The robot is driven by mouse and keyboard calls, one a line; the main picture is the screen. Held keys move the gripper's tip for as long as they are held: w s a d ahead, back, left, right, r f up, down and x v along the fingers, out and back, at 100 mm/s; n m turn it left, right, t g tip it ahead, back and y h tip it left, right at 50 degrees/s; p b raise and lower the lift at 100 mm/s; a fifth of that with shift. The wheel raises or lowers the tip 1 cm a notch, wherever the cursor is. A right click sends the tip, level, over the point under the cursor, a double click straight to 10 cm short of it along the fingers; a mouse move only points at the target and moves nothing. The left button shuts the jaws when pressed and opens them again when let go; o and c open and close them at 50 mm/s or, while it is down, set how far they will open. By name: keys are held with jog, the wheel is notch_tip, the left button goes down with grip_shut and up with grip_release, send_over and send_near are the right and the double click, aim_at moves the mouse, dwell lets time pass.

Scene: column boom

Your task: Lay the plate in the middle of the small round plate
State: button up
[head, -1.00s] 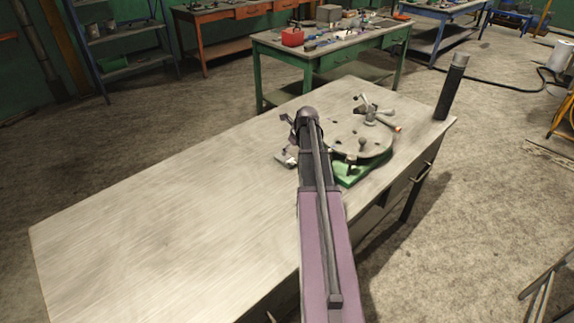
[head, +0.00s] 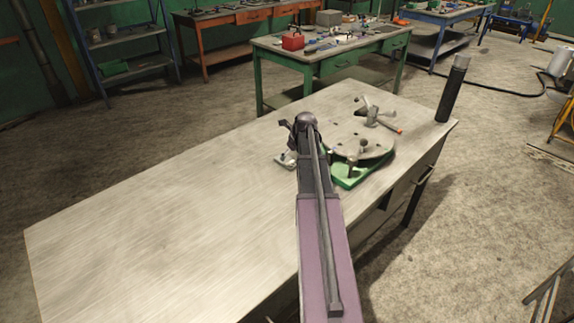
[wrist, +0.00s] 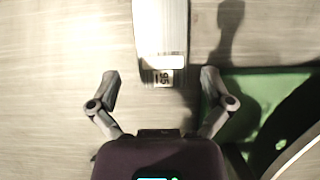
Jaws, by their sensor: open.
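In the head view a small pale piece (head: 284,160), probably this plate, shows left of my arm, partly hidden. My gripper (wrist: 160,77) is open, with one finger on each side of the plate's labelled end; contact cannot be told. The round plate (head: 345,132), grey with dark holes, sits on a green base (head: 352,180) right of my arm. Its rim (wrist: 297,152) also shows at the wrist view's lower right.
A dark cylinder (head: 453,88) stands at the table's far right corner. The table (head: 150,210) is bare on the left. A green workbench (head: 330,50) with tools stands behind.

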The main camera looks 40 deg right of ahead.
aim_at(287, 161)
jog(key=shift+b+x, duration=1.5)
jog(key=shift+x, duration=0.4)
jog(key=shift+d, duration=0.1)
jog(key=c, duration=1.1)
